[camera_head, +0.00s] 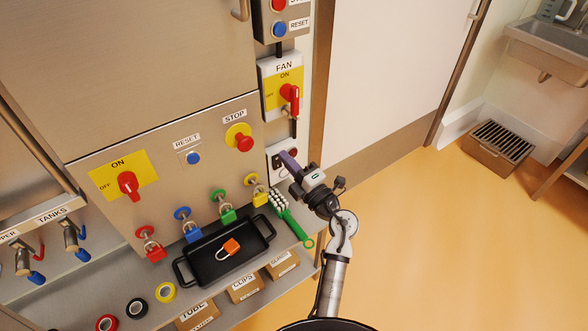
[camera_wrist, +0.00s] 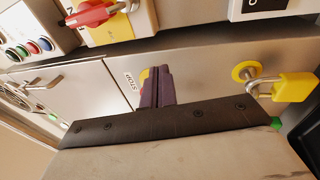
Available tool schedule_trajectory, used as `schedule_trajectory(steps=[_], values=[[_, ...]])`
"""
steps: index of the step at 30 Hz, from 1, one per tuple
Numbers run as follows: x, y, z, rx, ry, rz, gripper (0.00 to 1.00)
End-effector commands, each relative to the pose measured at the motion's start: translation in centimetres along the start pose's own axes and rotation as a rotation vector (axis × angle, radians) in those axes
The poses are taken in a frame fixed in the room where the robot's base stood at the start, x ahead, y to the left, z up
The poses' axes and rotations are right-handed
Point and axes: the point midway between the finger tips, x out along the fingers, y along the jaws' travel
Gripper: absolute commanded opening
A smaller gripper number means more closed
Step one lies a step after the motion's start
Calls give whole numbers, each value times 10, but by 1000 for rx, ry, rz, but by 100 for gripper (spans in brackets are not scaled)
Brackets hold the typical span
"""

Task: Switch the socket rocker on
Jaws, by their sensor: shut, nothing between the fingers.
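The white socket plate (camera_head: 272,148) is on the wall below the fan switch, in the head view. A white box with a black insert (camera_wrist: 262,4), probably the socket, is cut off at the top right of the wrist view. I cannot tell the rocker's position. My gripper (camera_head: 282,154) is shut and empty, its purple fingers in front of or beside the plate; contact cannot be told. In the wrist view the closed fingertips (camera_wrist: 155,68) point toward the steel panel.
The fan switch (camera_head: 288,91) is just above the socket. The red stop button (camera_head: 244,143) is to the left. Padlocks, including a yellow one (camera_head: 260,198), hang below. A black tray (camera_head: 206,266) and a green brush (camera_head: 290,222) lie on the shelf.

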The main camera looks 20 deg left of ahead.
Motion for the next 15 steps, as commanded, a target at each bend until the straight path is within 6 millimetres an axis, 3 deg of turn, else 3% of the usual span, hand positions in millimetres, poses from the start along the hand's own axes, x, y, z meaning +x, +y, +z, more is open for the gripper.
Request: schedule_trajectory(steps=[1,3,6,10,15], values=[[-18,-28,10,-1,-23,-81,0],[-39,-59,18,2,-41,-178,0],[-63,-91,26,8,-59,-281,0],[-80,-111,29,16,-69,-348,0],[-84,-115,30,18,-71,-363,0]])
